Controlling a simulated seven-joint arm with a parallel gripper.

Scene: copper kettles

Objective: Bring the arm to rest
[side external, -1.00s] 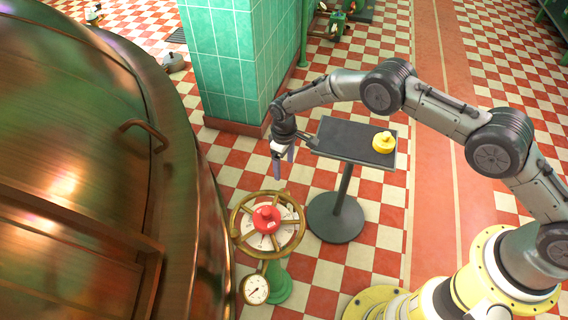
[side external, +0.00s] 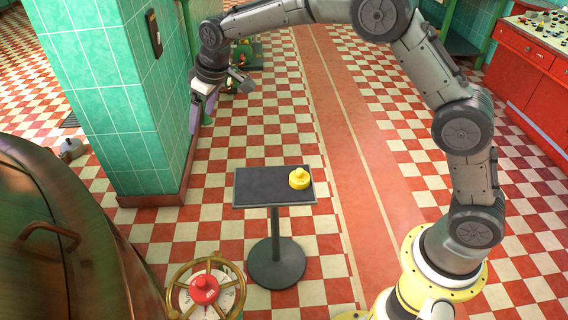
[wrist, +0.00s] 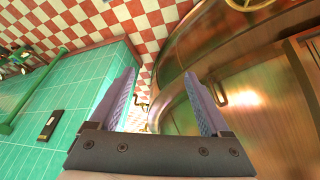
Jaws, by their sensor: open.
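My gripper (side external: 202,112) is raised beside the green tiled pillar in the side external view, with its fingers pointing down. In the wrist view my gripper (wrist: 161,82) shows its two purple-grey pads spread apart with nothing between them. It appears apart from everything around it.
A brass handwheel (side external: 219,265) with a red hub (side external: 204,290) stands at lower left beside the copper kettle (side external: 40,270). A stand with a dark top (side external: 255,187) carries a yellow knobbed piece (side external: 299,179). The green pillar (side external: 120,110) is close to my gripper. Checkered floor is open around the stand.

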